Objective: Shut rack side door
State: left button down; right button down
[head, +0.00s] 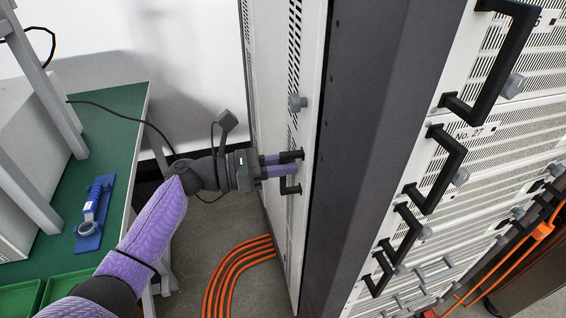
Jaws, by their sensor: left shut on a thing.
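The rack side door (311,100) is a pale panel with vent slots on the left side of the tall dark rack (365,130). It stands close along the rack's dark side; I cannot tell whether it is fully closed. The fingertips are partly hidden by the handle. My right gripper is not in view.
A green-topped bench (110,105) with a blue tool (92,212) on it stands at the left. Orange cables (236,272) run on the floor below my left arm. Black handles (437,170) stick out from the rack's front.

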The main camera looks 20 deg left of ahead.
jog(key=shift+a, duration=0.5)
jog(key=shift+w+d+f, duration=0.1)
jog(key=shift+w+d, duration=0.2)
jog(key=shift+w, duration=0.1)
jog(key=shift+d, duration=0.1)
